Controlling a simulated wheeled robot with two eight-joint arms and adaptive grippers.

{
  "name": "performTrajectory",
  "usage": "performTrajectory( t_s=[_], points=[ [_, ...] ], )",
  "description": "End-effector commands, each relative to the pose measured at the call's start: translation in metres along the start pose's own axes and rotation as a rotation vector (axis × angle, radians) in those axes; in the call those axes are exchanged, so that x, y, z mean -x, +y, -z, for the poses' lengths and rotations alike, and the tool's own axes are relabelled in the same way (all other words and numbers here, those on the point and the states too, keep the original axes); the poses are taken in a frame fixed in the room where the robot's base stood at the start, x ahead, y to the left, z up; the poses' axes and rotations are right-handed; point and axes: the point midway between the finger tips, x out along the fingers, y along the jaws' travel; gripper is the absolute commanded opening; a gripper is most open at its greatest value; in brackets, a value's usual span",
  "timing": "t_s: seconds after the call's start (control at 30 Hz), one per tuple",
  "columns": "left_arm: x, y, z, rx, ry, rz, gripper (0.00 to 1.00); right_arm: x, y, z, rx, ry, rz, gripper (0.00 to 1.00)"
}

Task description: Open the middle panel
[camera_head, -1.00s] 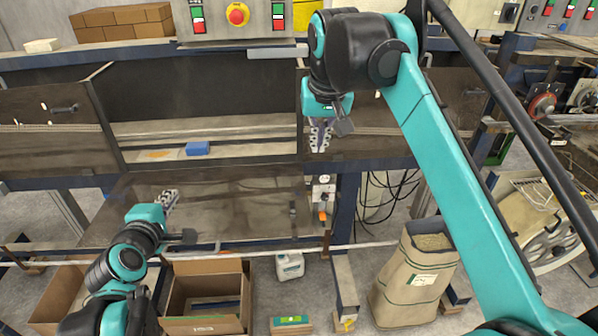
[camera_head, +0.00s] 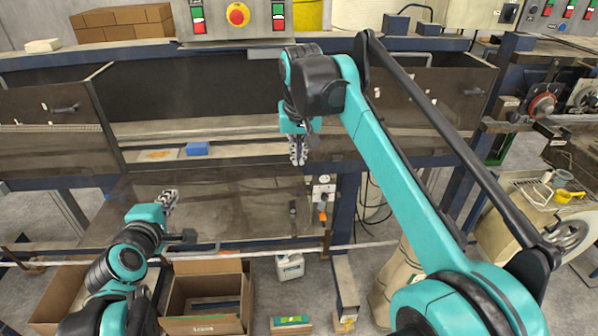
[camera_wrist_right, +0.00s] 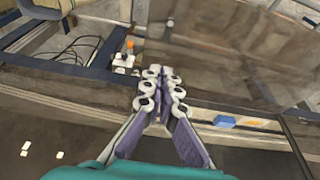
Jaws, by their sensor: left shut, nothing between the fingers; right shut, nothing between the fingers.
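The middle panel (camera_head: 225,208) is a dark brown sheet that hangs tilted down below the machine opening, so the opening behind it shows. It also fills the upper right of the right wrist view (camera_wrist_right: 225,50). My left gripper (camera_head: 169,198) is shut and empty, in front of the panel's left part. My right gripper (camera_head: 298,160) is shut and empty, near the right end of the opening and above the panel's upper right corner. Its fingers also show in the right wrist view (camera_wrist_right: 160,90). I cannot tell whether either gripper touches the panel.
A blue block (camera_head: 197,148) lies on the ledge inside the opening. The left panel (camera_head: 50,128) and right panel (camera_head: 430,100) stand upright on either side. A cardboard box (camera_head: 207,297) and a white canister (camera_head: 289,267) stand on the floor below.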

Motion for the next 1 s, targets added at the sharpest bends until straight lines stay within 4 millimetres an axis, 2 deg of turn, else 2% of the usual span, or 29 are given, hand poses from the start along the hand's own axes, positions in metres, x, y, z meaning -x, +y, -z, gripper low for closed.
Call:
performTrajectory(
  t_s=[0.1, 0.3, 0.73, 1.0],
  points=[
    [0.0, 0.0, 0.0, 0.0, 0.0, 0.0, 0.0, -0.014, 0.0, -0.013, 0.0, 0.0, 0.0, 0.0],
    [0.0, 0.0, 0.0, 0.0, 0.0, 0.0, 0.0, -0.027, 0.0, -0.026, 0.0, 0.0, 0.0, 0.0],
    [0.0, 0.0, 0.0, 0.0, 0.0, 0.0, 0.0, -0.03, 0.0, -0.029, 0.0, 0.002, 0.0, 0.0],
    [0.0, 0.0, 0.0, 0.0, 0.0, 0.0, 0.0, -0.044, 0.0, -0.045, 0.0, 0.058, 0.0, 0.0]
  ],
)
